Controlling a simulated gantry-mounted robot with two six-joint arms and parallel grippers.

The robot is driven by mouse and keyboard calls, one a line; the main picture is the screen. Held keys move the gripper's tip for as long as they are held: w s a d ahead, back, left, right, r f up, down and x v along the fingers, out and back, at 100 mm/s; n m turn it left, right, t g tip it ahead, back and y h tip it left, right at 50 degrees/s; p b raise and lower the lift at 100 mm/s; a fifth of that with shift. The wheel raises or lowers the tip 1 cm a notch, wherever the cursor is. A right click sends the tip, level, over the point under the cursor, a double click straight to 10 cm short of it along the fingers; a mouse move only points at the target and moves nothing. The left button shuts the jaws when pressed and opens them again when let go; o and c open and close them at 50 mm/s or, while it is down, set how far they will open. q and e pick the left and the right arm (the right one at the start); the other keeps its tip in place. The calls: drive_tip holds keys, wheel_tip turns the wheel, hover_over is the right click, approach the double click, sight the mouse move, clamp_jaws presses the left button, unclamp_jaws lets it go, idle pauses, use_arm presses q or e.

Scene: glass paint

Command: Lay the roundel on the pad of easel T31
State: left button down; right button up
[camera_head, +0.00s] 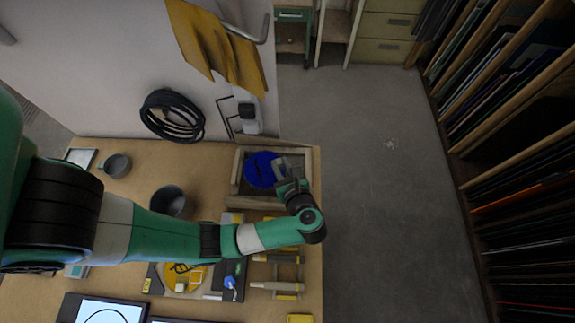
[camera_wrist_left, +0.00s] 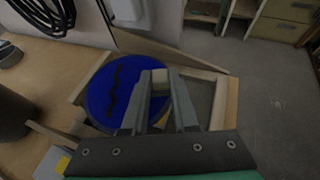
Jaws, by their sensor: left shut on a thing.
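The blue roundel (camera_head: 262,170) is a disc with a dark wavy line across it, over the wooden-framed tray (camera_head: 236,165) at the table's far right corner. In the left wrist view the roundel (camera_wrist_left: 112,92) is left of my fingers. My left gripper (camera_head: 282,166) is shut on the roundel's right edge, as the wrist view also shows (camera_wrist_left: 158,82). I cannot tell whether the roundel touches the tray. I cannot read the label T31 on anything. My right gripper is not in view.
A yellow roundel (camera_head: 181,276) lies on a dark stand in front of my left arm. A grey cup (camera_head: 168,201) and a smaller one (camera_head: 117,165) stand to the left. Handled tools (camera_head: 275,287) lie near the right edge. A coiled black cable (camera_head: 172,116) hangs behind.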

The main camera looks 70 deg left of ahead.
sight(287, 175)
use_arm(q)
drive_tip(key=w+f, duration=0.2)
drive_tip(key=shift+a+f+b, duration=0.3)
drive_tip(key=shift+f, duration=0.1)
wheel_tip(287, 175, down, 3)
drive_tip(key=shift+w+a+r+b, duration=0.1)
drive_tip(key=shift+w+r+b, duration=0.05)
drive_tip(key=shift+b, duration=0.3)
drive_tip(key=shift+f, duration=0.3)
drive_tip(key=shift+f, duration=0.2)
drive_tip(key=c, duration=0.7)
unclamp_jaws()
drive_tip(key=shift+r, duration=0.2)
